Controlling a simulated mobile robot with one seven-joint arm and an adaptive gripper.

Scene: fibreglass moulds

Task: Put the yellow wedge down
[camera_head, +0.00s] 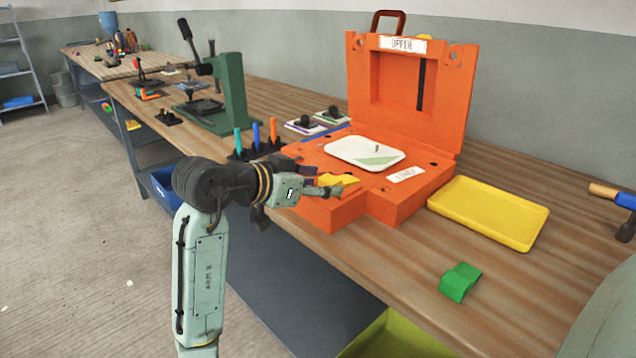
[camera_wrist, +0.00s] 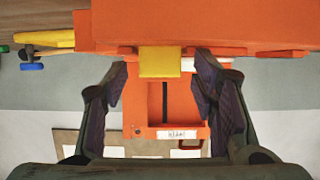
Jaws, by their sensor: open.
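The yellow wedge (camera_head: 342,180) is at my gripper's fingertips in the head view, over the near left part of the lower half of the orange mould (camera_head: 385,207). In the wrist view the yellow wedge (camera_wrist: 160,62) shows between the two fingers, with a gap on each side, at the edge of the orange mould (camera_wrist: 215,25). My gripper (camera_head: 330,185) is open around the wedge; its dark fingers also show in the wrist view (camera_wrist: 160,78). The fingers partly hide the wedge in the head view, and I cannot see its underside.
The mould's raised lid (camera_head: 362,90) is labelled UPPER. A white plate-like piece (camera_head: 350,150) lies in the lower half. A yellow tray (camera_head: 490,212) and a green block (camera_head: 459,282) are to the right. A green press (camera_head: 233,95) and upright coloured tools (camera_head: 256,135) stand left.

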